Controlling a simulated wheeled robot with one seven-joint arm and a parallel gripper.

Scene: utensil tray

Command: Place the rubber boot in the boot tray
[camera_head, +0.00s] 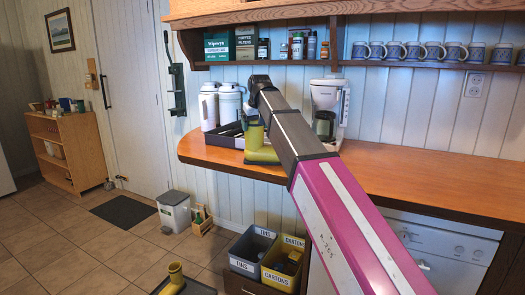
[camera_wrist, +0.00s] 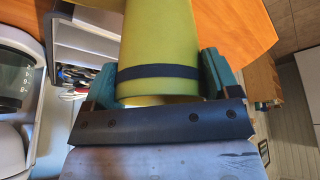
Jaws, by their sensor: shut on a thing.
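The yellow-green rubber boot (camera_head: 262,156) is upright at the left part of the wooden counter. Whether its sole touches the counter I cannot tell. My gripper (camera_head: 254,117) is above it, shut on the top of its shaft. In the wrist view, the boot's shaft (camera_wrist: 160,45) with a dark band sits between the two teal fingers of my gripper (camera_wrist: 160,82). The dark boot tray (camera_head: 204,288) lies on the floor at the bottom of the head view, partly cut off. A second yellow boot (camera_head: 175,274) stands at it.
Bins for tins (camera_head: 249,252) and cartons (camera_head: 283,262) stand below the counter. Counter to the right is clear.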

